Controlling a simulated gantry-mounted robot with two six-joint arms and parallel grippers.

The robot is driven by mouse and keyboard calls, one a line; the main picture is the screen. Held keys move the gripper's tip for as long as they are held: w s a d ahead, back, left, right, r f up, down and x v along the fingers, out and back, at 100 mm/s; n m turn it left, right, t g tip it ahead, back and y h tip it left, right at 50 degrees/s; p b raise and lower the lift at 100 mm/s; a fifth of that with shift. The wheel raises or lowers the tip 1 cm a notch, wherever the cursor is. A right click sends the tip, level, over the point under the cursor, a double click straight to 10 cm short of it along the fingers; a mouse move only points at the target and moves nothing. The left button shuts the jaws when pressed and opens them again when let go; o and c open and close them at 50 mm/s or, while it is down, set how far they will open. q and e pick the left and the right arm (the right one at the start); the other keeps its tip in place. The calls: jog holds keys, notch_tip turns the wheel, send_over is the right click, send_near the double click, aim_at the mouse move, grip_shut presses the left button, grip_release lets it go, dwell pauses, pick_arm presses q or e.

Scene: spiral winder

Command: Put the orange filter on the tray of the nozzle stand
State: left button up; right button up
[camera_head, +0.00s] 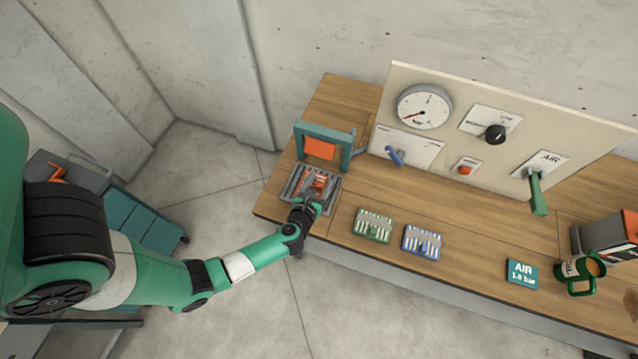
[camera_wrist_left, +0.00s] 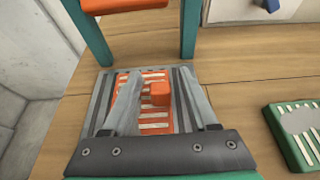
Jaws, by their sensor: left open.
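The nozzle stand is a teal frame (camera_head: 347,150) with an orange block (camera_head: 320,148) hanging from its crossbar, at the left end of the bench. Its grey ribbed tray (camera_head: 290,182) lies in front of the frame. The orange filter (camera_wrist_left: 156,122), a flat slotted plate with a raised orange knob (camera_wrist_left: 160,93), lies on the tray. My left gripper (camera_wrist_left: 160,88) is open, its fingers on either side of the knob with gaps showing. In the head view my left gripper (camera_head: 318,180) partly covers the filter. My right gripper is out of view.
A green filter (camera_head: 373,225) and a blue filter (camera_head: 423,242) lie on the bench to the right. A panel with a gauge (camera_head: 424,107) and a green air lever (camera_head: 536,190) stands behind.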

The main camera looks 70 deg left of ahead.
pick_arm(q)
jog(key=shift+r+p, duration=0.3)
jog(key=shift+r, duration=0.05)
jog(key=p+v, duration=0.2)
jog(key=v, duration=1)
jog(key=shift+f, duration=0.2)
